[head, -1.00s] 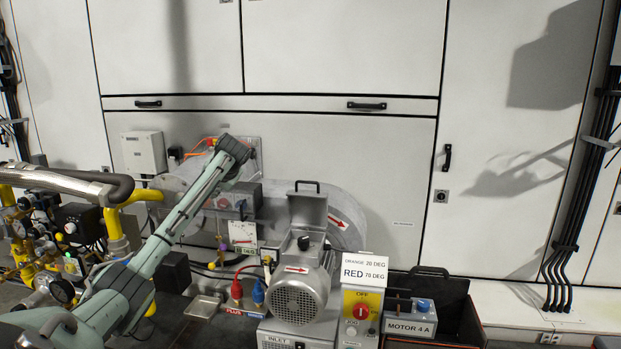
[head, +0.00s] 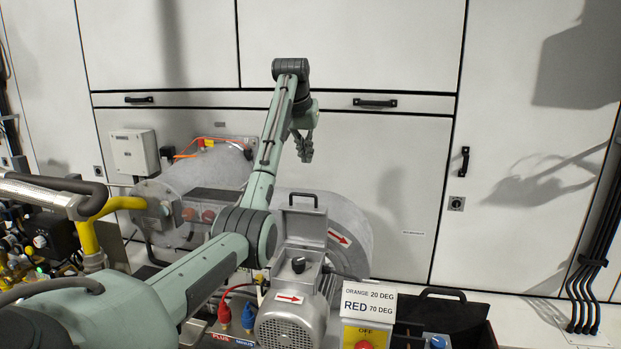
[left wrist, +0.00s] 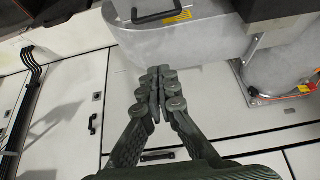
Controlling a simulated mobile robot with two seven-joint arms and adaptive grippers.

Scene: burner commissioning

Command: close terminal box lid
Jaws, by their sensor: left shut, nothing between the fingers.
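The grey terminal box (head: 299,257) sits on top of the motor (head: 287,322). Its lid (head: 302,224) stands raised at the back of the box, with a dark handle (head: 303,195) on its top edge. In the left wrist view the dark handle (left wrist: 157,17) shows at the top edge, beyond my fingertips. My left gripper (head: 304,157) is in the air above and behind the raised lid, apart from it. Its fingers (left wrist: 158,76) are closed together and empty. My right gripper is not in view.
The round blower housing (head: 347,213) with a red arrow stands behind the motor. A sign (head: 368,301) and a switch box stand right of it. Red and blue plugs (head: 225,315) are at the left. White cabinet panels (head: 390,190) close off the back.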

